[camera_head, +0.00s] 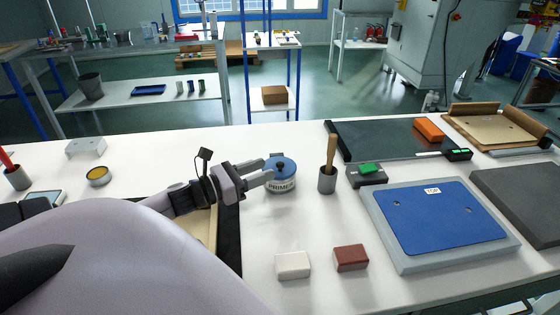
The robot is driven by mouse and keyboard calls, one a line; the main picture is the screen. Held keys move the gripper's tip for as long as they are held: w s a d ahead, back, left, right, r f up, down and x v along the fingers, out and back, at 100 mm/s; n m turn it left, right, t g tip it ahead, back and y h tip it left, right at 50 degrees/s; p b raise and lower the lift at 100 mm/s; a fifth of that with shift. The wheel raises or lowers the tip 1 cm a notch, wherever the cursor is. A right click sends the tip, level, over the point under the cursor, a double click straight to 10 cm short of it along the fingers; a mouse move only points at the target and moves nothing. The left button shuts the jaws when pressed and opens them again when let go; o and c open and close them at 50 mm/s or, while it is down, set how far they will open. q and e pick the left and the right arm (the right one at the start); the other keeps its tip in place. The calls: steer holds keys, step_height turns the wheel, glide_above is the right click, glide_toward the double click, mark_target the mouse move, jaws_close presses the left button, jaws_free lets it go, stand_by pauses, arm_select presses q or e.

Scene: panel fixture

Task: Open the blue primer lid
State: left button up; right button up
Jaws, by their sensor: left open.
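The primer can (283,183) stands upright on the white table, left of the middle of the head view. Its label reads PRIMER. Its blue lid (274,161) is on top and has a dark knob (280,163) in the middle. My left gripper (264,175) reaches in from the left, its fingers at the can's left side by the lid. The fingers are apart and nothing shows held between them; whether they touch the can I cannot tell. My right gripper is out of view.
A grey cup (327,181) with a wooden-handled tool stands right of the can. A white block (293,265) and a brown-red block (351,257) lie in front. A blue panel (437,215) on a grey base lies to the right. Bare table surrounds the can's front.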

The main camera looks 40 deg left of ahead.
mark_target(279, 164)
arm_select(q)
steer(key=shift+x, duration=3)
jaws_close()
